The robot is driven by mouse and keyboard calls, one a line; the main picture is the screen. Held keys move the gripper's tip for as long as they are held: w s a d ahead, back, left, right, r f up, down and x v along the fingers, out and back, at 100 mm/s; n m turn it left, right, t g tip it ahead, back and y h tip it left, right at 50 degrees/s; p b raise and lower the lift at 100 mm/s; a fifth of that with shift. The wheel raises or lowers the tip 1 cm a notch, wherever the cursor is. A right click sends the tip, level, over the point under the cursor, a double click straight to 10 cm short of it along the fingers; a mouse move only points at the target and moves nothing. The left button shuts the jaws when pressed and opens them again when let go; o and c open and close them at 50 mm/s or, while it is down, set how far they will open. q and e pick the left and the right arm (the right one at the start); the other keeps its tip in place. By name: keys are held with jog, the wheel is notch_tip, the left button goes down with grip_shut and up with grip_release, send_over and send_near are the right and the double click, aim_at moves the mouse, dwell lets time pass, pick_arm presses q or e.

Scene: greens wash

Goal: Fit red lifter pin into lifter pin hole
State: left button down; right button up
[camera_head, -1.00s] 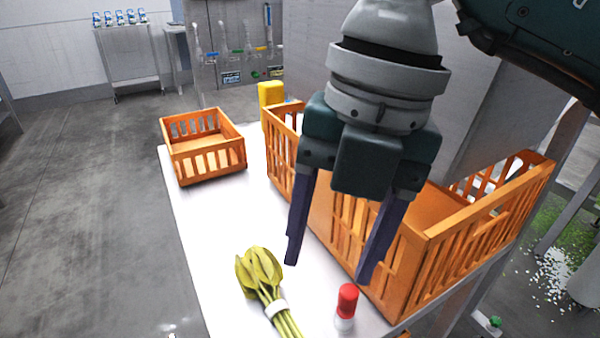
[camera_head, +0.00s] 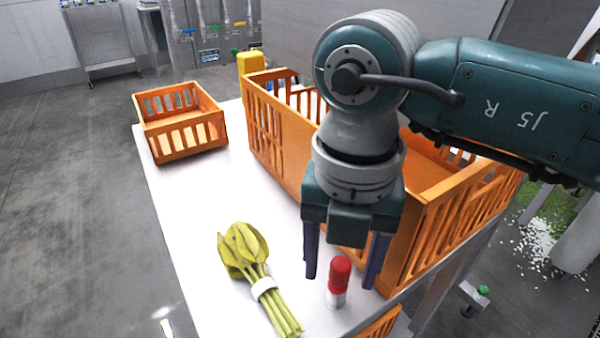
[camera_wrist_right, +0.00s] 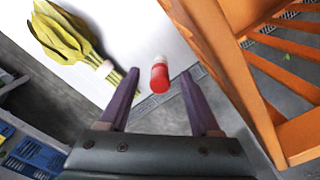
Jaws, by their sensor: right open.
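The red lifter pin (camera_head: 339,270), with a pale lower part, stands upright on the white table near its front edge. My right gripper (camera_head: 342,278) is open, pointing down, with its two purple fingers on either side of the pin in the head view. In the right wrist view the red pin (camera_wrist_right: 159,78) shows between and beyond the fingertips of my right gripper (camera_wrist_right: 160,85); I see no contact. The lifter pin hole is not seen in these frames. My left gripper is not in view.
A bundle of yellow-green leaves (camera_head: 245,250) with a white band lies left of the pin. A large orange crate (camera_head: 440,235) stands close behind and right of the gripper. A smaller orange crate (camera_head: 185,140) sits at the far left. The white table (camera_head: 195,220) is clear between.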

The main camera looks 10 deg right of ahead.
aim_at(341, 262)
jog(key=shift+c, duration=0.3)
grip_shut()
dwell(0.3)
jog(key=shift+r, duration=0.25)
jog(key=shift+r+p, duration=1.45)
jog(key=shift+p, duration=0.15)
jog(key=shift+r+p, duration=1.15)
jog(key=shift+r, duration=0.1)
jog(key=shift+r, duration=0.15)
